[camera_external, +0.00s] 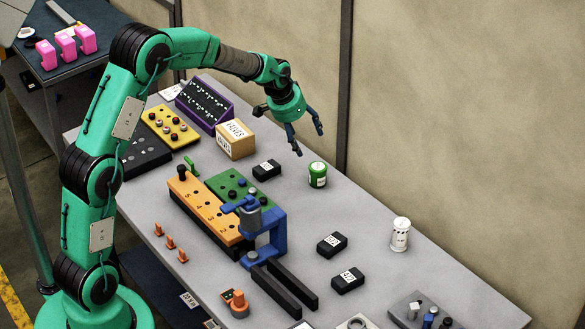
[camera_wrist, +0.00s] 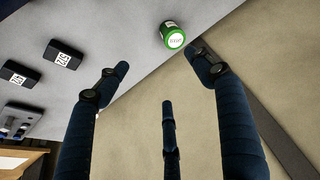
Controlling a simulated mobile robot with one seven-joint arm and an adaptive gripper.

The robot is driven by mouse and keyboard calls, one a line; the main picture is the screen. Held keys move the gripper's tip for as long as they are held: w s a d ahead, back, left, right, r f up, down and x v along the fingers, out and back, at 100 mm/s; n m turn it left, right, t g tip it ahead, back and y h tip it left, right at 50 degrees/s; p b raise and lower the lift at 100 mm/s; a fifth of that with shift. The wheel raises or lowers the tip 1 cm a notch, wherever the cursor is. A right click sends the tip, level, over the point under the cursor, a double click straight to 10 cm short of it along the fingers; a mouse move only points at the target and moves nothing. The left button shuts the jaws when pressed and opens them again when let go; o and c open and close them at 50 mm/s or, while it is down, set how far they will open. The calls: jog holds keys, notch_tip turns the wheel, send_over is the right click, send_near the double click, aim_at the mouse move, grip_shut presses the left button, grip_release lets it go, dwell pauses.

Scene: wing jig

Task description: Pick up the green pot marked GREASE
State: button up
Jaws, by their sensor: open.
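The green pot (camera_external: 317,175), with a white label, stands upright on the grey table (camera_external: 375,235) near its far edge. In the wrist view the green pot (camera_wrist: 173,34) is at the top centre, past the fingertips; its label text is too small to read surely. My gripper (camera_external: 309,139) is above the table, up and slightly left of the pot in the external view, fingers spread and pointing down. In the wrist view my gripper (camera_wrist: 160,75) has its dark fingers wide apart with nothing between them. The gripper and pot are apart.
A black labelled block (camera_external: 267,170) and a cardboard box (camera_external: 236,139) stand left of the pot. A white canister (camera_external: 400,234) and black blocks (camera_external: 332,244) are to its right and front. A blue clamp (camera_external: 265,235) stands nearer. The wall (camera_external: 450,100) is behind.

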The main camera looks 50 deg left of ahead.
send_near(316, 167)
jog(key=r, duration=0.2)
jog(key=shift+s+f, duration=0.25)
jog(key=shift+s, duration=0.2)
jog(key=shift+f, duration=0.1)
jog(key=b+x, duration=0.1)
jog(key=x, duration=0.6)
jog(key=shift+w+f, duration=0.15)
jog(key=shift+f, duration=0.25)
jog(key=shift+w+f, duration=0.15)
jog(key=shift+f, duration=0.1)
jog(key=shift+f, duration=0.1)
jog(key=shift+b+x, duration=0.4)
jog(key=shift+x, duration=2.05)
jog(key=shift+w+d, duration=0.1)
jog(key=shift+w, duration=0.1)
